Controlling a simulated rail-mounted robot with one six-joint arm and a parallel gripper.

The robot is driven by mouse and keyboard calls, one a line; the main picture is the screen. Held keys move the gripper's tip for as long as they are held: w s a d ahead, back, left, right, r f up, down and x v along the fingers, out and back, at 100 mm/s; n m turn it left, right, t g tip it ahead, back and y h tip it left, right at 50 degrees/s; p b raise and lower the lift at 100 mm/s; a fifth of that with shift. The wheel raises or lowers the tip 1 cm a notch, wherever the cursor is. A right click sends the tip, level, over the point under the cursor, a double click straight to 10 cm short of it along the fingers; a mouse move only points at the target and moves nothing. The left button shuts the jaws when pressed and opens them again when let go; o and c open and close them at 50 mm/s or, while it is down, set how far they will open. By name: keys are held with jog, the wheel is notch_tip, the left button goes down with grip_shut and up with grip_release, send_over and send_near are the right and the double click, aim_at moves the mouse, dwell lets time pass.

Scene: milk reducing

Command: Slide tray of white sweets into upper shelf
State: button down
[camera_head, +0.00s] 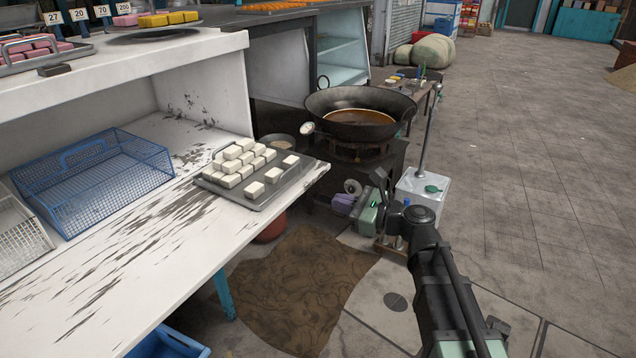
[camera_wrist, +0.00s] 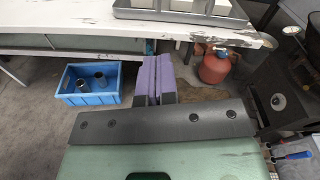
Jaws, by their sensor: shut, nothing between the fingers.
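A grey metal tray (camera_head: 300,178) holds several white block-shaped sweets (camera_head: 236,165). It rests at the right end of a white, scuffed shelf board (camera_head: 150,230), below a higher white shelf top (camera_head: 130,62). In the wrist view the tray's near wall (camera_wrist: 185,18) shows at the top, on the shelf edge (camera_wrist: 80,47). My gripper (camera_head: 342,203) is right of and lower than the tray, apart from it. In the wrist view its purple fingers (camera_wrist: 157,78) are together, empty, pointing toward the shelf edge below the tray.
A blue wire basket (camera_head: 95,185) stands left of the tray, with bare board between. A wok (camera_head: 360,110) on a stove stands behind my gripper. A red gas bottle (camera_wrist: 215,66) and a blue crate (camera_wrist: 90,84) sit low under the shelf.

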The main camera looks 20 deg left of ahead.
jog(key=w+a+m, duration=0.1)
jog(key=a, duration=0.3)
jog(key=w+a+r+m, duration=0.1)
jog(key=a, duration=0.4)
jog(key=w+a+m, duration=0.1)
jog(key=a, duration=0.3)
jog(key=shift+w+a+r+t+y, duration=0.15)
jog(key=shift+w+a+t+y, duration=0.15)
jog(key=shift+w+t, duration=0.1)
